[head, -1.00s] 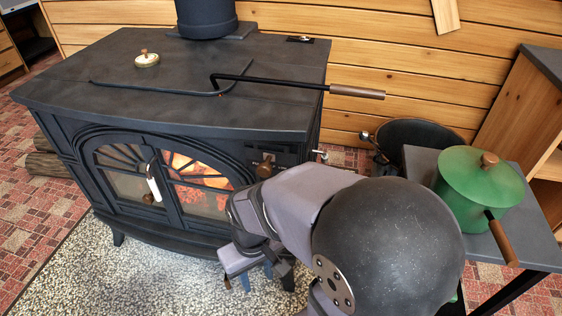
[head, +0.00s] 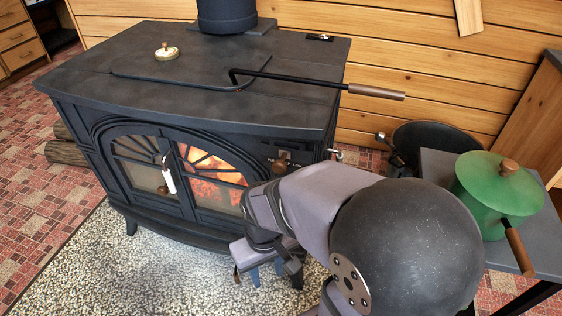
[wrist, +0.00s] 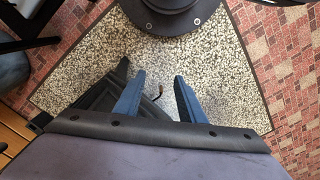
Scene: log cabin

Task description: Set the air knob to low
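The black stove (head: 200,85) fills the left and middle of the head view. A brown knob on a dark plate (head: 280,163), likely the air knob, sits on its front, right of the glass doors, just above my arm; its setting is too small to read. My gripper (head: 268,278) is low in front of the stove, below and slightly left of that knob, not touching it. In the wrist view my gripper (wrist: 152,72) has its two blue fingers apart with nothing held. A small curved piece with a brown tip (wrist: 157,92) shows between the fingers, beyond them; I cannot tell what it is.
A poker (head: 320,84) lies on the stove top, its handle overhanging the right edge. A green pot (head: 497,187) stands on a side table, with a dark bucket (head: 432,140) behind. The speckled hearth pad (head: 95,265) is clear at the left front.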

